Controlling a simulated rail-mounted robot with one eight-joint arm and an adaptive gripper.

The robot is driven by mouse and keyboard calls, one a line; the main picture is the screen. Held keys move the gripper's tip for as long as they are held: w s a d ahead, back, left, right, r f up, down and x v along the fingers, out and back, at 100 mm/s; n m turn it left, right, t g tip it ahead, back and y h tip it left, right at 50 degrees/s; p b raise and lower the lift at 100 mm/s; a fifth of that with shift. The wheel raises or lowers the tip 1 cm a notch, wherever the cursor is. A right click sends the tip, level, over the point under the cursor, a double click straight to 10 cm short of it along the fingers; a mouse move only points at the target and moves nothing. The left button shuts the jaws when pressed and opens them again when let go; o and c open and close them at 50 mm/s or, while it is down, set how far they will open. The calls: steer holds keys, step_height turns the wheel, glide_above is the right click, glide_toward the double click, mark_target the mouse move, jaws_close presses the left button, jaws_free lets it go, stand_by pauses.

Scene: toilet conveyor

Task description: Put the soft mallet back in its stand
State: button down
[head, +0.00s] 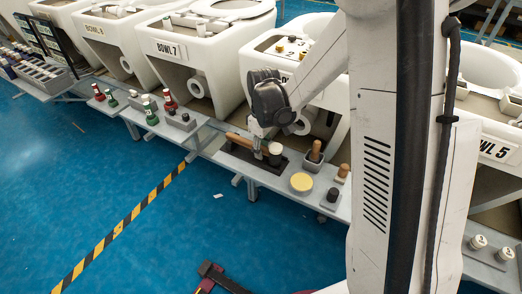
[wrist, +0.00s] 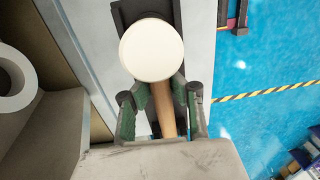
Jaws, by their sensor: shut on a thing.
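The soft mallet has a brown wooden handle (head: 238,141) and a pale-faced head (head: 276,149). In the wrist view its round cream face (wrist: 152,50) fills the upper middle, with the handle running down below it. My gripper (head: 262,137) is shut on the handle close to the head; in the wrist view the green-padded fingers (wrist: 161,98) are on both sides of it. A long black stand (head: 234,151) lies on the grey shelf under the mallet; its dark end shows beyond the head (wrist: 126,12). I cannot tell whether the mallet touches the stand.
Right of the stand on the shelf are a brown-handled tool in a grey holder (head: 315,153), a round yellow pad (head: 301,182) and a small dark block with a wooden knob (head: 332,194). Toilet bowls (head: 187,50) stand behind. Blue floor (head: 130,165) in front is mostly clear.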

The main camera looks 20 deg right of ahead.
steer(key=c, duration=1.7)
jaws_free()
steer(key=r, duration=1.2)
steer(key=shift+w+d, duration=0.25)
steer(key=shift+d, duration=0.05)
